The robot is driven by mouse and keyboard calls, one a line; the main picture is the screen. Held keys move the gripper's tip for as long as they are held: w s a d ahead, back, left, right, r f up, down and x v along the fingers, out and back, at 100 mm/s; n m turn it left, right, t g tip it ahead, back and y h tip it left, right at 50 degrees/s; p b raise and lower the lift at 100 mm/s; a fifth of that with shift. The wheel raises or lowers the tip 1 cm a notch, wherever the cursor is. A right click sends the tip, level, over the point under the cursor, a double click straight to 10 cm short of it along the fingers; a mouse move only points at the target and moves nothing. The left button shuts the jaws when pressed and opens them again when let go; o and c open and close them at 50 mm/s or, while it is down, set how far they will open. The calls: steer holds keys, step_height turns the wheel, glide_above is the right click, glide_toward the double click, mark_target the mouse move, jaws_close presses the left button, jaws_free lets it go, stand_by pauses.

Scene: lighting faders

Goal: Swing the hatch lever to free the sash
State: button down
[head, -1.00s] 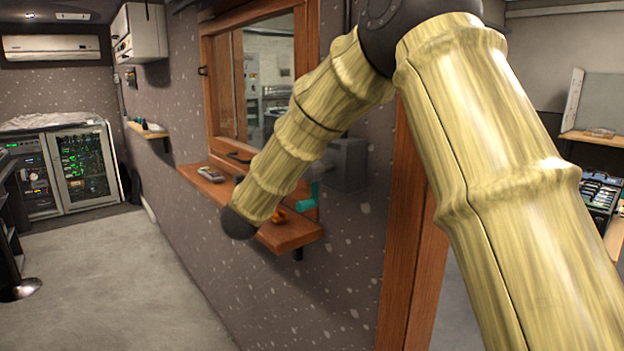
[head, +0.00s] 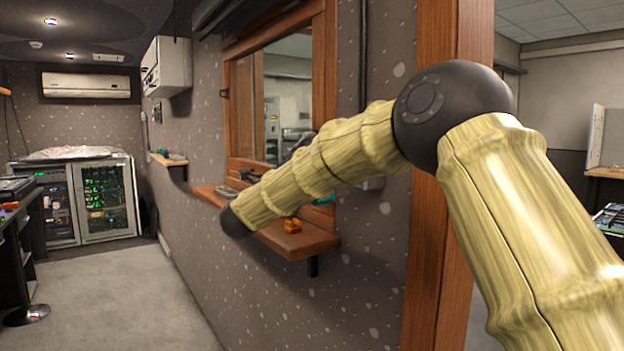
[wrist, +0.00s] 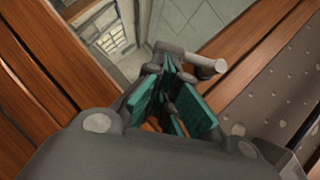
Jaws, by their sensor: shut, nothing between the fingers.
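The wood-framed window hatch (head: 325,70) is set in the speckled wall, its glazed sash (head: 287,92) down in the frame. In the wrist view, a light grey cylindrical bar (wrist: 206,66) looks like the hatch lever's handle, just beyond the fingertips. My gripper (wrist: 172,108), with teal finger pads, is shut and empty close to this bar. I cannot tell whether they touch. In the head view, my forearm hides most of the gripper and the lever. Only a bit of teal shows above the sill's right end.
A wooden sill (head: 300,242) juts out below the hatch, with an orange object (head: 292,225) and a small dark device (head: 226,191) on it. A wooden post (head: 445,230) stands right of the hatch. The grey floor (head: 120,300) at left is open.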

steer(key=w+r+b, duration=0.1)
steer(key=w+a+m+b, duration=0.1)
steer(key=b, duration=0.1)
steer(key=r+m+h+b, duration=0.1)
steer(key=b, duration=0.1)
steer(key=shift+w+a+r, duration=0.3)
steer(key=shift+w+a, duration=0.05)
steer(key=shift+w, duration=0.05)
steer(key=shift+b, duration=0.3)
stand_by(0.4)
steer(key=s+a+f+b, duration=0.4)
steer(key=a+f+b, duration=0.1)
steer(key=a, duration=0.2)
steer(key=shift+s+f+g+h+b, duration=0.15)
steer(key=shift+f+g+h+b, duration=0.15)
steer(key=shift+g, duration=0.1)
steer(key=shift+a, duration=0.15)
